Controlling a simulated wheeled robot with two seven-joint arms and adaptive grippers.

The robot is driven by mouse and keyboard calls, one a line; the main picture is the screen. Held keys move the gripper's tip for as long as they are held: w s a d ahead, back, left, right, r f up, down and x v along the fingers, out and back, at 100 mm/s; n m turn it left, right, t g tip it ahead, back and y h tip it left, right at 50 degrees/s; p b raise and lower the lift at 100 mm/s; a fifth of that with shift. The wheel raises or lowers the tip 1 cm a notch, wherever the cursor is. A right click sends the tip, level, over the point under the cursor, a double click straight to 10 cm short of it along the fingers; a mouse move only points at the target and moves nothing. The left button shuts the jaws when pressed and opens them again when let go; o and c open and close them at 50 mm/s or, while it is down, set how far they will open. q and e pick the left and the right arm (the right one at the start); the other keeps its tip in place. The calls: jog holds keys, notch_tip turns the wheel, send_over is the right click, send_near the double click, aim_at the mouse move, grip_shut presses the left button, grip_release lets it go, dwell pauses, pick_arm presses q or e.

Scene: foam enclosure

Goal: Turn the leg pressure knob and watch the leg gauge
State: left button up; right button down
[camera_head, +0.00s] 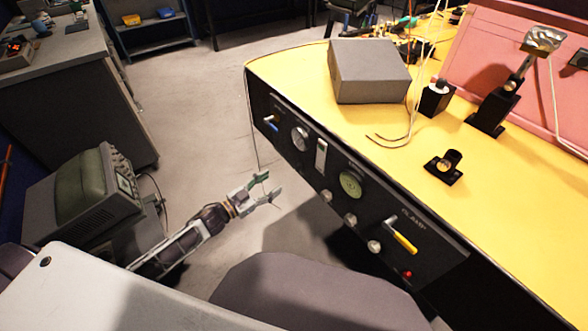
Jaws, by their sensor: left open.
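A black control panel (436,262) runs along the front side of the yellow-topped table. I cannot read which knob or gauge is marked for the leg. My left gripper (268,192) is open and empty, over the floor left of the panel and apart from the knobs. My right gripper is out of view.
The panel also has a yellow-handled lever (404,241), a red button (407,274) and a blue-handled lever (271,124). A grey box (369,70) and black fixtures stand on the yellow tabletop (300,72). Open floor lies between.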

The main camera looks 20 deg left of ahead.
aim_at(295, 168)
pick_arm(q)
jog(key=shift+b+x, duration=0.45)
jog(key=shift+x, duration=4.4)
jog(key=shift+w+d+b, duration=0.3)
jog(key=shift+w+d, duration=0.05)
jog(key=shift+w, duration=0.35)
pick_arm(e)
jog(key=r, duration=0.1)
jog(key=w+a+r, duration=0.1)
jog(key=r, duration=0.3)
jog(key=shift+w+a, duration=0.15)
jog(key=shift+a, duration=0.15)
pick_arm(q)
jog(key=c, duration=1.1)
jog(key=shift+o, duration=0.2)
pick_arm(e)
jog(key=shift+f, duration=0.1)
